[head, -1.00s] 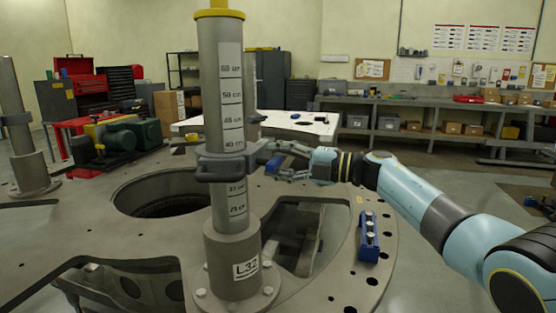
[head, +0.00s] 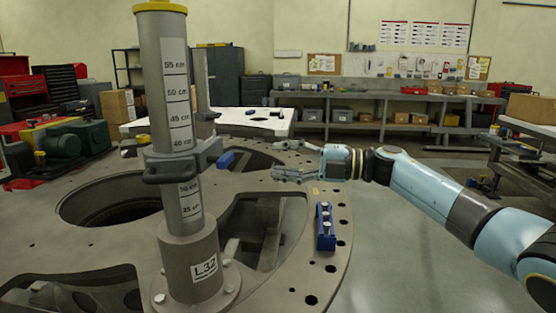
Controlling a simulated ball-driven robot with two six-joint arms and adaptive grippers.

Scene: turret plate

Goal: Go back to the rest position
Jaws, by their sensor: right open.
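My right gripper (head: 284,160) is open and empty, its fingers pointing left above the turret plate (head: 322,262). It stands to the right of the grey post (head: 178,105) with the yellow top and the L32 label, clear of it. A grey clamp collar (head: 178,164) is around the post; a blue-tipped handle (head: 226,160) sticks out from its right side, a short gap left of my right fingers. My left gripper is not in view.
A blue block (head: 325,226) with several light studs sits on the plate's right part. The plate has a large round opening (head: 115,197) and other cutouts. A white table (head: 250,122) and shelves (head: 400,103) stand behind.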

